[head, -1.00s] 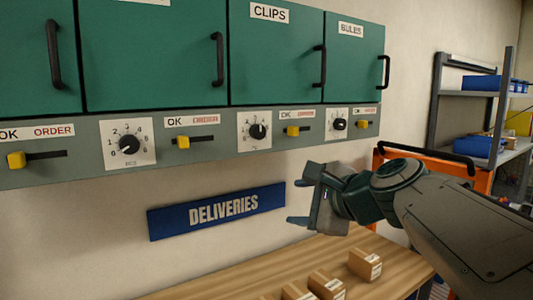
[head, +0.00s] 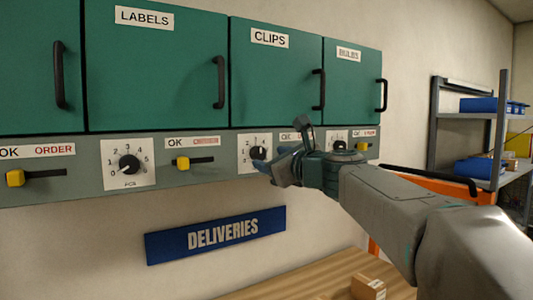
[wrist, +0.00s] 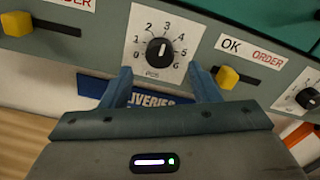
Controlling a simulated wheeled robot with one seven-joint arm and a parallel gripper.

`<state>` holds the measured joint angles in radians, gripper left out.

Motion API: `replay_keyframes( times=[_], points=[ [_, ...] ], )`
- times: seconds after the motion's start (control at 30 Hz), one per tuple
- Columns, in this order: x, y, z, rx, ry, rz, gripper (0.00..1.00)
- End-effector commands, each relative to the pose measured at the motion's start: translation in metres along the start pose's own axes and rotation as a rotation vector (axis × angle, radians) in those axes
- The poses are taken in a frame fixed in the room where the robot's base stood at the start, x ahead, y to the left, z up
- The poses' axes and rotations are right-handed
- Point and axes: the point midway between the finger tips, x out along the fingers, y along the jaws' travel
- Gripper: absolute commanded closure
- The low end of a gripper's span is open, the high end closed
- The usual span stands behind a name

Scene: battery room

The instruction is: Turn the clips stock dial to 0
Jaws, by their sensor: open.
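The clips stock dial (head: 258,153) is a black round knob on a white numbered plate, below the green door marked CLIPS (head: 269,38). My gripper (head: 286,148) is beside the dial's right edge in the head view, partly covering the panel there. In the wrist view my open gripper (wrist: 163,80) has one blue finger on each side below the knob, apart from it, with nothing between them.
A yellow slider (wrist: 228,77) marked OK and ORDER lies right of the dial; another yellow slider (head: 182,162) lies left. The labels dial (head: 129,164) is farther left. A blue DELIVERIES sign (head: 215,235) hangs below, above a wooden table (head: 300,280).

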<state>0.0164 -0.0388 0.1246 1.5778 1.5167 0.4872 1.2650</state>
Motion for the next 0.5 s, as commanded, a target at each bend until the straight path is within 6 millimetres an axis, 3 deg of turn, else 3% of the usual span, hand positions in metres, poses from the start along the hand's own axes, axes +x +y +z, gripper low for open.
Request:
replay_keyframes(
  times=[0.2,0.5],
  points=[
    [0.031,0.0,0.001,0.0,0.001,0.001,0.45],
    [0.041,0.0,0.0,-0.001,0.0,0.0,0.45]
  ],
)
